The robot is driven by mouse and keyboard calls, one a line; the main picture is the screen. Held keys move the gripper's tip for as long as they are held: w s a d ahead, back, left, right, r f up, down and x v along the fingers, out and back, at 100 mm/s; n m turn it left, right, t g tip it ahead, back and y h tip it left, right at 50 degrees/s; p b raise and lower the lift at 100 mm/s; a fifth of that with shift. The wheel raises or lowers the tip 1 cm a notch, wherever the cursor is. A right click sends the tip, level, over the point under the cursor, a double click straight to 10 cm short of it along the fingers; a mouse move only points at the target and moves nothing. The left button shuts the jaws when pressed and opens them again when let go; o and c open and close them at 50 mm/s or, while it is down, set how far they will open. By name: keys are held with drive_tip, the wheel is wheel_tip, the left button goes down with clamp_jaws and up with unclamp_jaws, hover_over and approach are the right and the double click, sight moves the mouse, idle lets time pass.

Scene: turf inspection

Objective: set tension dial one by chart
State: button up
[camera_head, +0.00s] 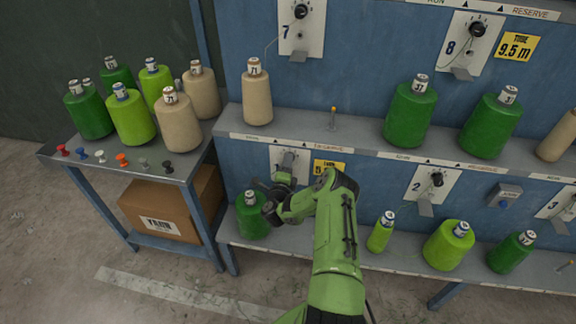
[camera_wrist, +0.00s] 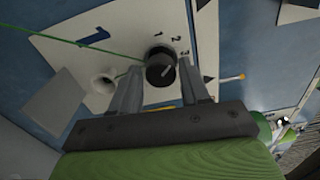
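Tension dial one, a black knob (camera_wrist: 160,70) with a light pointer line, sits on a white plate (camera_wrist: 85,50) marked with a blue 1. The wrist view shows small numerals at its upper right. My gripper (camera_wrist: 159,72) is open, with one finger on each side of the knob; I cannot tell if either touches it. In the head view my gripper (camera_head: 284,172) is in front of plate one (camera_head: 276,153) and hides the dial. A green thread (camera_wrist: 55,40) crosses the plate near a white round guide (camera_wrist: 101,84). I cannot make out a chart.
A green cone (camera_head: 251,218) stands on the lower shelf below my gripper. A partly hidden yellow tag (camera_head: 325,167) is right of plate one. Dial two (camera_head: 437,180) is farther right. A side table (camera_head: 188,168) with several cones and pins stands left.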

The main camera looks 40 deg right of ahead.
drive_tip(key=shift+o, duration=0.9)
drive_tip(key=p+v, duration=1.5)
drive_tip(key=p, duration=0.1)
drive_tip(key=shift+s+a, duration=0.2)
drive_tip(key=shift+a, duration=0.1)
